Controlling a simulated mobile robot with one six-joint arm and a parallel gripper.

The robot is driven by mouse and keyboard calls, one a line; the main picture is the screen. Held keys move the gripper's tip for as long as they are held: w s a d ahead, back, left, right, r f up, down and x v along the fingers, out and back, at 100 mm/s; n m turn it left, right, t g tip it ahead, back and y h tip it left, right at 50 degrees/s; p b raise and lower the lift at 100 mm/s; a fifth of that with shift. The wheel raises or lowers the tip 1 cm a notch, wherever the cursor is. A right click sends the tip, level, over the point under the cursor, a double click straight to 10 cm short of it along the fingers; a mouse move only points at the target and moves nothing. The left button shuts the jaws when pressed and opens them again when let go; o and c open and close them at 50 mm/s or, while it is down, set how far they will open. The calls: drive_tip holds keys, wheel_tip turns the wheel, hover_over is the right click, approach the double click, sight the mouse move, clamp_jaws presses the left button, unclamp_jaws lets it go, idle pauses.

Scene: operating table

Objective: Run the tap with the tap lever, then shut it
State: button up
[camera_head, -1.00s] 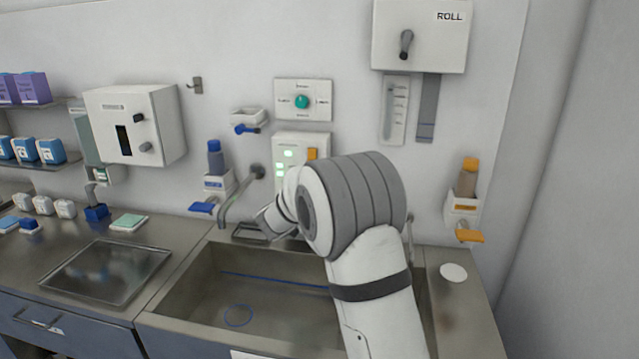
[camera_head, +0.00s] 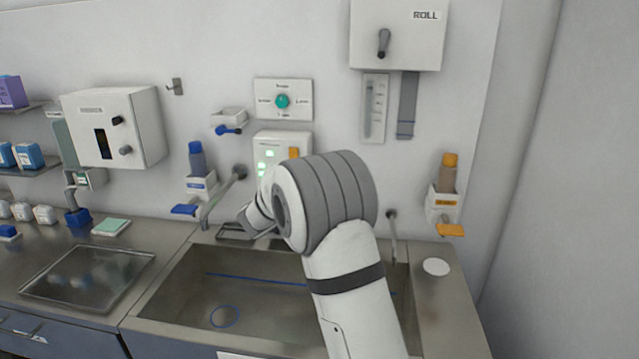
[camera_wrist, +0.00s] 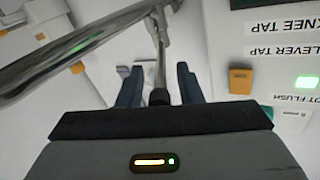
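The tap's curved metal spout (camera_head: 222,195) comes out of the wall above the sink (camera_head: 235,285). In the wrist view the spout (camera_wrist: 75,50) crosses the upper left as a thick shiny tube. A slim grey tap lever (camera_wrist: 161,50) with a dark end reaches down between the fingers of my gripper (camera_wrist: 158,85). The fingers are apart, with a visible gap on each side of the lever. In the head view my arm hides my gripper and the lever. I see no water at the spout.
A white control panel (camera_wrist: 260,60) with an orange button and green lights is close to the right finger. A blue-levered dispenser (camera_head: 198,175) hangs left of the tap, an orange one (camera_head: 445,200) far right. A metal tray (camera_head: 88,275) lies on the left counter.

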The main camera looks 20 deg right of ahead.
drive_tip(key=b+v, duration=0.1)
drive_tip(key=v, duration=0.7)
drive_tip(key=shift+r+b, duration=0.15)
drive_tip(key=shift+b, duration=0.2)
drive_tip(key=shift+d, duration=0.1)
